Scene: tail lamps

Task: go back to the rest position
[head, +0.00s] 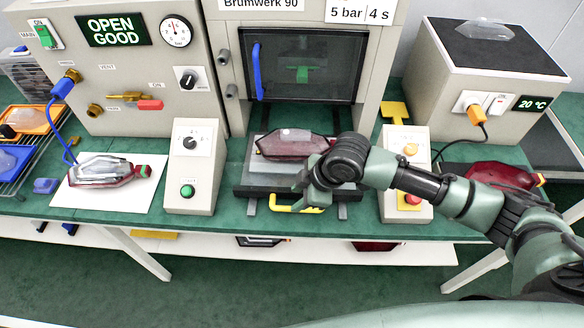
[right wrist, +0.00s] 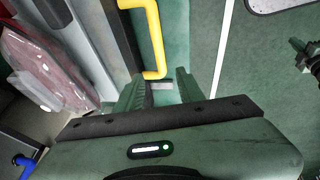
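My right gripper (head: 312,182) is at the front of the press, over the right side of the sliding tray (head: 262,184); my wrist hides most of it in the head view. In the right wrist view my right gripper (right wrist: 160,78) has its two fingers apart with nothing held between them. The yellow handle (head: 290,206) of the tray is close by; in the right wrist view the handle (right wrist: 154,35) lies just beyond the fingertips. A dark red lamp (head: 290,145) lies on the tray, and it also shows in the right wrist view (right wrist: 45,70). My left gripper is out of view.
The press window (head: 305,72) is behind the tray. Button boxes stand left (head: 193,168) and right (head: 405,175) of the tray. A clear and red lamp (head: 100,172) lies on a white sheet at left. Another red lamp (head: 500,176) lies behind my right arm.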

